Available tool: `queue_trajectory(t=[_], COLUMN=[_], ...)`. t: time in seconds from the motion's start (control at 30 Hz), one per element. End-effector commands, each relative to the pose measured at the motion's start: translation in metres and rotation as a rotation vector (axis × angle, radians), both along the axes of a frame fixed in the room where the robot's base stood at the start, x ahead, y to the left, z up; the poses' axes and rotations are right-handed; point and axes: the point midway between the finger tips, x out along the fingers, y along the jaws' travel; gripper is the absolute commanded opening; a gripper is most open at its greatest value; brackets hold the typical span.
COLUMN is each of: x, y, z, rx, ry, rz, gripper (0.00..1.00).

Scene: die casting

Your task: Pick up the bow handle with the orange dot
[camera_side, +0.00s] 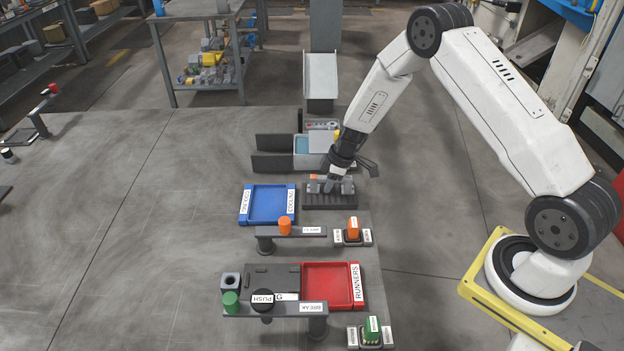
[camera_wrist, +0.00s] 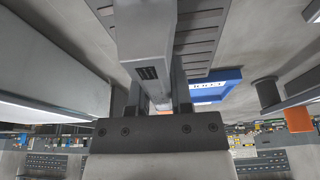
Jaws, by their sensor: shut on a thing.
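My gripper (camera_side: 331,184) points down over a dark ribbed rack (camera_side: 330,201) in the side view. It is shut on a grey part, the bow handle (camera_side: 346,186), which is partly hidden by the fingers. A small orange patch (camera_side: 314,177) shows at the handle's left end. In the wrist view the grey handle (camera_wrist: 147,45) lies between the two dark fingers (camera_wrist: 157,97), with a sliver of orange low between them. The ribbed rack (camera_wrist: 200,45) shows behind it. I cannot tell whether the handle still touches the rack.
A blue COOLING tray (camera_side: 268,226) stands left of the rack. A bar with an orange knob (camera_side: 285,225) and an orange switch (camera_side: 353,228) are in front. Nearer are a red RUNNERS tray (camera_side: 333,309) and a green switch (camera_side: 372,329).

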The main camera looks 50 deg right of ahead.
Motion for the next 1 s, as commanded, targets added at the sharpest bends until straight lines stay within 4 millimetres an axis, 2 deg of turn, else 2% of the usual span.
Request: queue_trajectory(t=[0.47,0.7,1.0], x=[0.001,0.001,-0.026], y=[0.000,0.000,0.003], z=[0.010,0.034,0.065], rx=[0.000,-0.001,-0.002], ry=[-0.003,-0.005,-0.004], rz=[0.000,0.001,-0.001], gripper=[0.00,0.00,0.00])
